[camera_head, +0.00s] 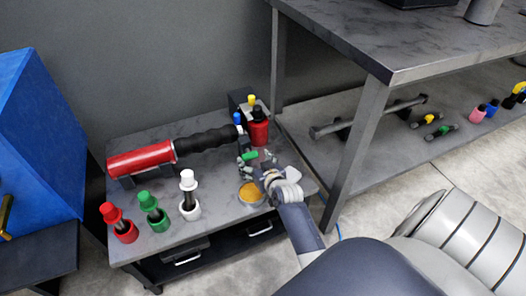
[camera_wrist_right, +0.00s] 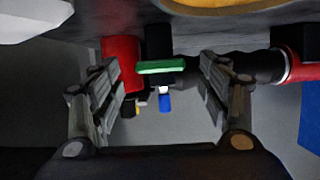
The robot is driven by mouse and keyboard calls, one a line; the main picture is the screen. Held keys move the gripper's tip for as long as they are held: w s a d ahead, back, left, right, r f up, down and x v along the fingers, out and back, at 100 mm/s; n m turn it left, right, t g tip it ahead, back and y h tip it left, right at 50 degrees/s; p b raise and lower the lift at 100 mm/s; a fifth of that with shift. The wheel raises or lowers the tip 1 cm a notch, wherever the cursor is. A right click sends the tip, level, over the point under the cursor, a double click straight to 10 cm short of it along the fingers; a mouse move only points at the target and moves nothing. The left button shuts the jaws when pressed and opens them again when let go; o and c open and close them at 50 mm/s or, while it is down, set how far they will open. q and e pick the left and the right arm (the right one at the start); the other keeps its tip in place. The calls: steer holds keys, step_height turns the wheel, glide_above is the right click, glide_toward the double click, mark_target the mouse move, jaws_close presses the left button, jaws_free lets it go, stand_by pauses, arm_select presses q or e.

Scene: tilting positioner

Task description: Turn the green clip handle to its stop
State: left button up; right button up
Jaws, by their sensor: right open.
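The green clip handle (camera_head: 248,156) is a small green bar in front of the red cylinder at the back right of the low table. In the right wrist view the green clip handle (camera_wrist_right: 161,67) lies level across the picture, between the open fingers and beyond them. My right gripper (camera_head: 262,160) is open beside the handle; in its wrist view the two fingers (camera_wrist_right: 165,90) stand apart with nothing between their pads. I cannot see contact with the handle. My left gripper is not in view.
A red cylinder with a black ribbed hose (camera_head: 205,140) lies on the low table (camera_head: 225,215). Red (camera_head: 122,230), green (camera_head: 155,215) and white (camera_head: 189,200) holders stand at the front left. A yellow-orange disc (camera_head: 251,192) lies near the gripper. A taller bench (camera_head: 400,50) stands at right.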

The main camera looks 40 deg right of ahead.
steer(key=v, duration=1)
steer(key=shift+s, duration=0.2)
